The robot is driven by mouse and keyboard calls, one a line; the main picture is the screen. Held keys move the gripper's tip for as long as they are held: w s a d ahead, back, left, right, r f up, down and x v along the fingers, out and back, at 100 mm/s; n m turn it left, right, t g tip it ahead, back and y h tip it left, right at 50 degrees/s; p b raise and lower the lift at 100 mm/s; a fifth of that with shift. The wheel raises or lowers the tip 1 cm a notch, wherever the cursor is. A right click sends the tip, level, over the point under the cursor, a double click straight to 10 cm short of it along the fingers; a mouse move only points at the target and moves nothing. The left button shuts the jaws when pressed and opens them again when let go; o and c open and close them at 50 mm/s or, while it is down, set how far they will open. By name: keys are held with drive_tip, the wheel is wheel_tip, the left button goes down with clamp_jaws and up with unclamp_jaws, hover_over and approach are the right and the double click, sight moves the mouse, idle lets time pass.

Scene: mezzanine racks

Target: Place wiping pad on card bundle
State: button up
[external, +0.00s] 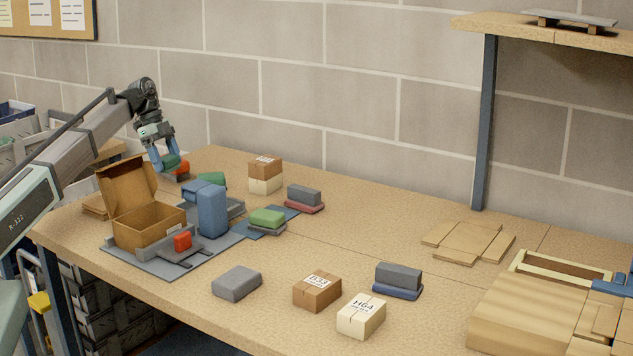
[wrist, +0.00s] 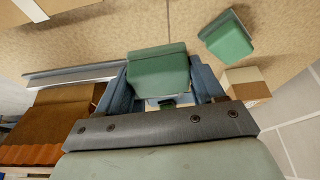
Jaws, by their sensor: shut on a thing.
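My gripper (external: 168,164) is at the back left of the table in the external view. Its blue fingers are shut on a green block (wrist: 158,72), which looks like the wiping pad.
An open cardboard box (external: 148,229) and a blue upright block (external: 212,212) stand in front of my gripper. A second green block (wrist: 228,38) lies nearby. A brown-and-cream stack (external: 265,180) is to the right. Several blocks and boxes occupy the middle; clear patches lie between them.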

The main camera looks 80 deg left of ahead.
drive_tip(key=shift+r, duration=0.5)
drive_tip(key=s+d+r+n+t+y, duration=0.1)
drive_tip(key=s+d+r+n, duration=0.15)
drive_tip(key=s, duration=0.45)
drive_tip(key=s+d+r+n+y, duration=0.1)
drive_tip(key=s+d+r+n, duration=0.2)
drive_tip(key=s, duration=0.5)
drive_tip(key=shift+s+a+f+n+g+y, duration=0.25)
drive_tip(key=shift+f+n+y, duration=0.45)
drive_tip(key=shift+f+n, duration=1.25)
drive_tip(key=shift+s+a+f+n+g+y, duration=0.2)
drive_tip(key=shift+f+n+y, duration=0.5)
drive_tip(key=shift+f+n, duration=1.25)
drive_tip(key=shift+s+a+f+n+g+y, duration=0.2)
drive_tip(key=shift+f+n+y, duration=0.5)
drive_tip(key=shift+f+n, duration=1.25)
drive_tip(key=shift+f, duration=0.1)
drive_tip(key=o, duration=1)
drive_tip(key=shift+o, duration=0.2)
